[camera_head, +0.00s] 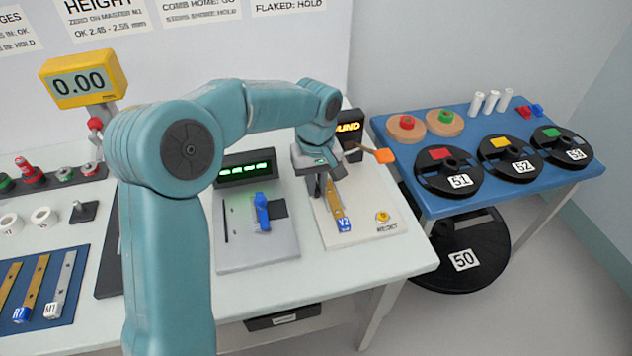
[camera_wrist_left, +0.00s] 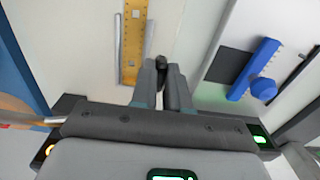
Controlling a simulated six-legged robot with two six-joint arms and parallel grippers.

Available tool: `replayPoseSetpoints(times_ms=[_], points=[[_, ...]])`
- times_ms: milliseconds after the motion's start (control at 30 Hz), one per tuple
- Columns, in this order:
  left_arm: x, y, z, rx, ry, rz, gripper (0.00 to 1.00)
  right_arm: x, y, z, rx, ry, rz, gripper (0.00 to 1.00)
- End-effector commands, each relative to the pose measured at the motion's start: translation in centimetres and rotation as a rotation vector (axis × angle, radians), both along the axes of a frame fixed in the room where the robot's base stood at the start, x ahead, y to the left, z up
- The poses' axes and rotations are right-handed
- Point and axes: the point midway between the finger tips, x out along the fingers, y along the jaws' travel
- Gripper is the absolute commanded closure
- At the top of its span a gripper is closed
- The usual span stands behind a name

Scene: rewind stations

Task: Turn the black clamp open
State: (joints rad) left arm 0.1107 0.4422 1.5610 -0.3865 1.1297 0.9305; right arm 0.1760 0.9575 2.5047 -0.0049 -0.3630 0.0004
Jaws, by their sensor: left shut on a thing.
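My left gripper (camera_head: 318,188) reaches down over the white station at the right part of the table. In the left wrist view its fingers (camera_wrist_left: 165,88) are shut on a small black part, the black clamp (camera_wrist_left: 161,64). The clamp is mostly hidden by the fingers, so its angle is hard to tell. A gold strip with a blue end marked V2 (camera_head: 338,205) lies on the white station, just beside the clamp. The strip also shows in the left wrist view (camera_wrist_left: 132,45). My right gripper is not in view.
A grey station with a blue handle (camera_head: 262,212) stands to the left. A yellow button (camera_head: 382,216) is on the white station. An orange flag (camera_head: 384,156) sticks out near the gripper. A blue table (camera_head: 432,205) with black reels stands at right.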

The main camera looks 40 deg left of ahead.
Motion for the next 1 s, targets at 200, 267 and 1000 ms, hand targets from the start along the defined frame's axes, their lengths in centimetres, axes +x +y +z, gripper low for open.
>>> replayPoseSetpoints(times_ms=[200,267,1000], points=[[0.1,0.1,0.2,0.001,-0.008,0.004,1.00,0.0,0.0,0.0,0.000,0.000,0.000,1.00],[0.1,0.1,0.2,0.001,-0.008,0.005,1.00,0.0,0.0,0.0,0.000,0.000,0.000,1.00],[0.1,0.0,6.2,0.001,-0.008,0.003,0.60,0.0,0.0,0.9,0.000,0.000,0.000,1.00]])
